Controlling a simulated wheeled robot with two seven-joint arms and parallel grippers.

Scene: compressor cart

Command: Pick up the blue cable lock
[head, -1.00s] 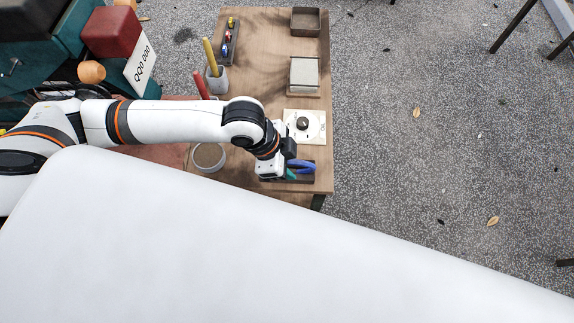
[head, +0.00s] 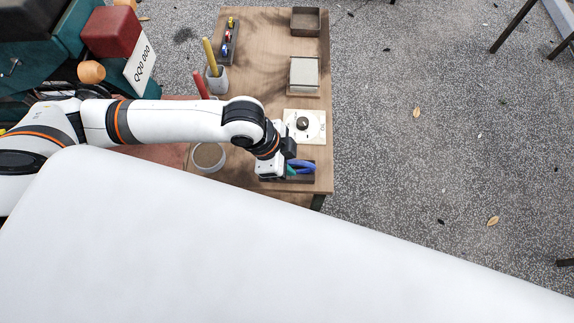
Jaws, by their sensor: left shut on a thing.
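The blue cable lock (head: 304,164) shows as a blue loop at the dark tray (head: 306,179) on the near right corner of the wooden table. My left gripper (head: 287,171) is at the left side of the blue loop, over the tray, and is shut on it. The fingertips and part of the lock are hidden by the gripper body. A small teal piece shows beside the fingers; I cannot tell what it belongs to. My right gripper is not in view.
A white plate with a dark knob (head: 304,125) lies just behind the tray. A round container (head: 208,157) is to the left. My large white body part covers the foreground.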

